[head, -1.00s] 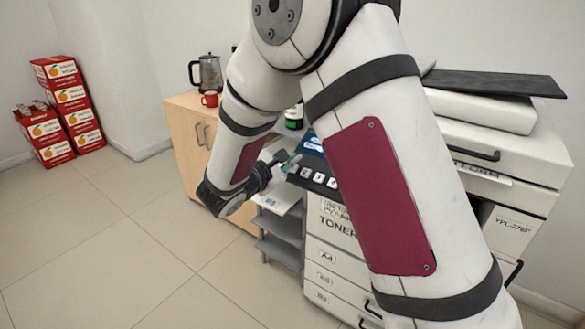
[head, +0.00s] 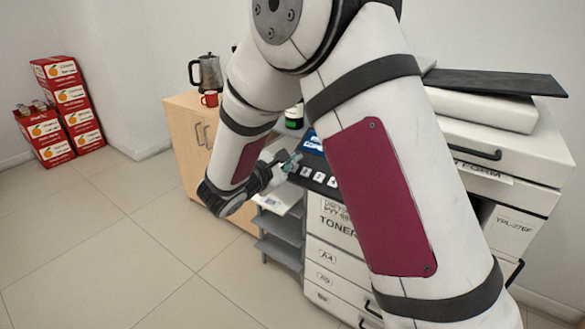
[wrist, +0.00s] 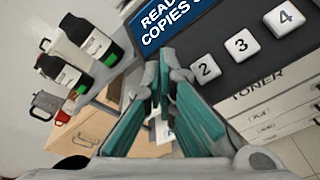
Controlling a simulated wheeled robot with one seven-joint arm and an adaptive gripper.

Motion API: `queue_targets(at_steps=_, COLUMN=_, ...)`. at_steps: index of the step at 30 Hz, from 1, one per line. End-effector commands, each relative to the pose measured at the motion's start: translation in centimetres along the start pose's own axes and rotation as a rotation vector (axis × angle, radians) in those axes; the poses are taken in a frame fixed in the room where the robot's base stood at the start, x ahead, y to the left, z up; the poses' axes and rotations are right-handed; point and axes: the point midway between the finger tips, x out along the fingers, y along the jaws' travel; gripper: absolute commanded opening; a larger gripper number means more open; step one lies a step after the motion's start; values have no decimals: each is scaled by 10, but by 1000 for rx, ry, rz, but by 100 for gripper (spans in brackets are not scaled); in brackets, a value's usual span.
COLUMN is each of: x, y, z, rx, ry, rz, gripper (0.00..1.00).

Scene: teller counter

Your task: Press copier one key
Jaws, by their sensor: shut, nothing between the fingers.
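The copier (head: 330,235) stands at the right, partly hidden by my arm. Its dark key panel carries white square keys. In the wrist view the key 2 (wrist: 205,69), key 3 (wrist: 242,45) and key 4 (wrist: 285,17) show to the right of my fingers. Key 1 is not visible there; my fingers cover the panel left of key 2. The blue display (wrist: 175,22) above reads "READ..." and "COPIES", cut off. My gripper (wrist: 160,78) is shut and empty, its teal fingers together at the panel's left end. In the head view my gripper (head: 292,163) is by that end; contact cannot be told.
A wooden cabinet (head: 182,140) left of the copier carries a coffee pot (head: 206,73) and a red mug (head: 210,99). Dark bottles (wrist: 90,40) stand close left of my fingers in the wrist view. Red boxes (head: 75,98) are stacked far left. Floor between is clear.

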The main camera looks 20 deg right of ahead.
Motion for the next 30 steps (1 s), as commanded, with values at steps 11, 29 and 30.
queue_targets(at_steps=11, x=3, y=-2, z=-2, rx=0, ry=0, rz=0, gripper=0)
queue_targets(at_steps=29, x=7, y=-5, z=-5, rx=0, ry=-1, rz=0, gripper=0)
queue_targets(at_steps=30, x=7, y=-5, z=-5, rx=0, ry=-1, rz=0, gripper=0)
